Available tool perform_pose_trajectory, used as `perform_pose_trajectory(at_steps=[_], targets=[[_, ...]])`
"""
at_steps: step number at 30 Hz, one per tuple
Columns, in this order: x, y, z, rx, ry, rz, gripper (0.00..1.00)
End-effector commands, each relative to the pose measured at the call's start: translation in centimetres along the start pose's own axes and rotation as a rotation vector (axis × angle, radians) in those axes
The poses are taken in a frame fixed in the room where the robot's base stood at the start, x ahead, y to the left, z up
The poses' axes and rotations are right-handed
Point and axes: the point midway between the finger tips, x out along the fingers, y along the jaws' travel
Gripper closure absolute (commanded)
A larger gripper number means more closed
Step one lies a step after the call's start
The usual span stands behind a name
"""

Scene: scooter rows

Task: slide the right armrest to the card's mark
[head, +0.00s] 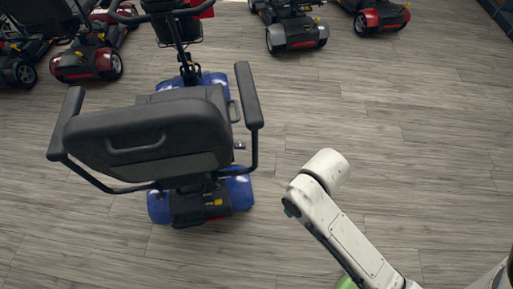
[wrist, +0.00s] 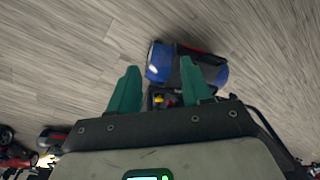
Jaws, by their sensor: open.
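A blue scooter (head: 240,190) with a black seat stands left of centre in the head view, its seat back (head: 150,140) towards me. Its right armrest (head: 248,95) is a black pad on a bent black tube, on the seat's right side. The left armrest (head: 65,122) is on the other side. No card or mark can be made out. The head view does not clearly show my gripper.
Red scooters (head: 90,60) stand at the back left, a grey one (head: 298,35) at the back middle and another red one (head: 380,15) at the back right. The wood-look floor (head: 420,130) right of the blue scooter is clear apart from my white arm.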

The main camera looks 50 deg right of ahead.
Motion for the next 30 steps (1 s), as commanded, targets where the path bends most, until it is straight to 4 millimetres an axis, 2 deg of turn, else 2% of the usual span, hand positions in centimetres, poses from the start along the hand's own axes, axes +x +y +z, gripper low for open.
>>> perform_pose_trajectory(at_steps=[1, 6, 9, 12, 14, 17, 21, 25, 27, 30], targets=[[1.8, 0.0, -0.4, 0.088, -0.002, -0.053, 0.51], [7.4, -0.7, -2.8, 0.556, -0.025, -0.353, 0.51], [9.7, -0.7, -5.0, 0.869, -0.051, -0.563, 0.51], [10.9, 0.2, -7.5, 1.18, -0.091, -0.792, 0.51], [11.2, 1.2, -9.2, 1.361, -0.122, -0.941, 0.51], [10.9, 3.8, -11.6, 1.633, -0.19, -1.202, 0.51], [9.6, 8.1, -14.0, 1.896, -0.294, -1.541, 0.51], [8.4, 11.0, -14.9, 2.009, -0.374, -1.755, 0.51], [8.0, 11.9, -15.1, 2.033, -0.397, -1.817, 0.51], [7.8, 12.1, -15.6, 2.044, -0.416, -1.85, 0.51]])
